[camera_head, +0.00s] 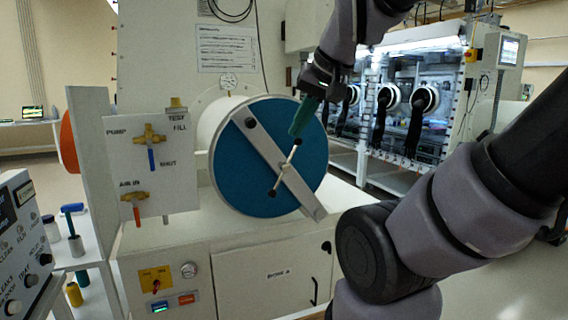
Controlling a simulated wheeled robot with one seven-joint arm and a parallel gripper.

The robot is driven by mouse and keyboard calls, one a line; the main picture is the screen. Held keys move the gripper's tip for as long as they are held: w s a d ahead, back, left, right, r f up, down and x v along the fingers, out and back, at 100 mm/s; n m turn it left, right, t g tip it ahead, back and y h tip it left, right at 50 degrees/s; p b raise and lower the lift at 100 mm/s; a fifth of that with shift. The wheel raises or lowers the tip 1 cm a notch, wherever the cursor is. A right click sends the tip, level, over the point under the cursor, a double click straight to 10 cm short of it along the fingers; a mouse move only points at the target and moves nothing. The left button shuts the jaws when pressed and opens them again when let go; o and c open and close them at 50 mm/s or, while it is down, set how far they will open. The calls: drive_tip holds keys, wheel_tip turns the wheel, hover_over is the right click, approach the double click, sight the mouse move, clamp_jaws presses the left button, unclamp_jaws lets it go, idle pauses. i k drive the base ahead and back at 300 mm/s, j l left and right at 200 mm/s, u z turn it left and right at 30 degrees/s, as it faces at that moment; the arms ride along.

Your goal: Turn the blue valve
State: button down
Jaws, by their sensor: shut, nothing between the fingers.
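The blue valve is a brass fitting (149,134) with a blue lever (151,159) hanging straight down, on a white panel at the left. Labels around it read PUMP, TEST, FILL and what looks like SHUT. My gripper (295,132) has teal fingers and is shut and empty. It points down in front of the upper right of a round blue door, well to the right of the valve. Whether its fingertips touch the door's handle cannot be told. Nothing hides the valve.
The round blue door (235,165) has a diagonal grey bar (270,155) and a thin handle (285,168), between valve and gripper. A second brass valve (134,196) with an orange lever sits below, by AIR IN. A side shelf with bottles (75,245) and a control box (22,240) stand left.

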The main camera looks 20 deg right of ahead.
sight(149, 141)
drive_tip(key=u, duration=1.55)
drive_tip(key=i+l+u, duration=0.1)
drive_tip(key=l+u, duration=0.15)
drive_tip(key=l, duration=0.4)
drive_tip(key=l+u, duration=0.3)
drive_tip(key=l, duration=0.4)
drive_tip(key=k+l+z, duration=0.1)
drive_tip(key=z, duration=1.9)
drive_tip(key=l+u, duration=0.15)
drive_tip(key=u, duration=0.35)
